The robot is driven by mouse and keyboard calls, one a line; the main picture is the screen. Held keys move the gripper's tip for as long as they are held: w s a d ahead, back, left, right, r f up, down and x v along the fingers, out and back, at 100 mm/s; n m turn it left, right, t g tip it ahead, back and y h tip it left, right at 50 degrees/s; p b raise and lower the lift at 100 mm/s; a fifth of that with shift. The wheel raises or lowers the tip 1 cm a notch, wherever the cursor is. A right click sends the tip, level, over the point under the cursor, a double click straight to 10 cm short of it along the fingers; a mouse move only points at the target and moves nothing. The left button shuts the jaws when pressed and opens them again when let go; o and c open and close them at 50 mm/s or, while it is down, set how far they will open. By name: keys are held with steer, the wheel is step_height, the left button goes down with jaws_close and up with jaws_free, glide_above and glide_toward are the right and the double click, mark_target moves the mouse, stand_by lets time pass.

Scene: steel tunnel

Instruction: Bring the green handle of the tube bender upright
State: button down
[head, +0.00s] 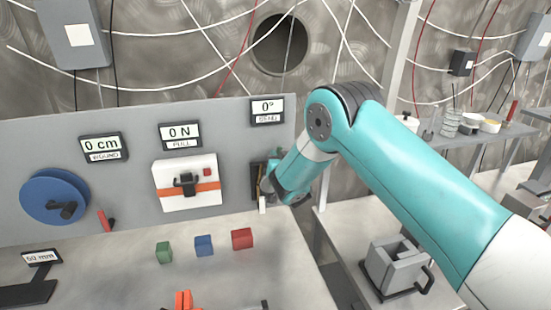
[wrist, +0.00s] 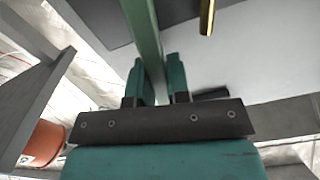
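In the wrist view the green handle (wrist: 143,30) of the tube bender runs from the top edge down between the two teal fingers of my gripper (wrist: 154,72). The fingers are close on both sides of it and appear shut on it. In the head view my gripper (head: 268,186) is at the right end of the grey panel, in front of the dark tube bender (head: 256,172). My arm hides most of the bender, and the handle cannot be made out there. The bend display (head: 267,110) above reads 0°. A brass-coloured rod (wrist: 207,16) shows right of the handle.
Left on the panel are a blue reel (head: 50,190) and a white box (head: 188,202) with a black handle. Green (head: 163,252), blue (head: 204,245) and red (head: 242,238) cubes lie on the bench.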

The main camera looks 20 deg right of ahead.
steer(key=shift+a+f+n+b, duration=0.15)
steer(key=shift+a+n+b, duration=0.15)
steer(key=shift+b, duration=0.45)
steer(key=shift+a+n+b, duration=0.5)
steer(key=shift+b, duration=0.7)
steer(key=shift+a+r+n+b, duration=0.3)
steer(key=shift+n+b, duration=0.05)
steer(key=shift+n, duration=0.15)
steer(key=c, duration=1.1)
jaws_free()
steer(key=shift+a, duration=0.1)
steer(key=shift+s, duration=0.1)
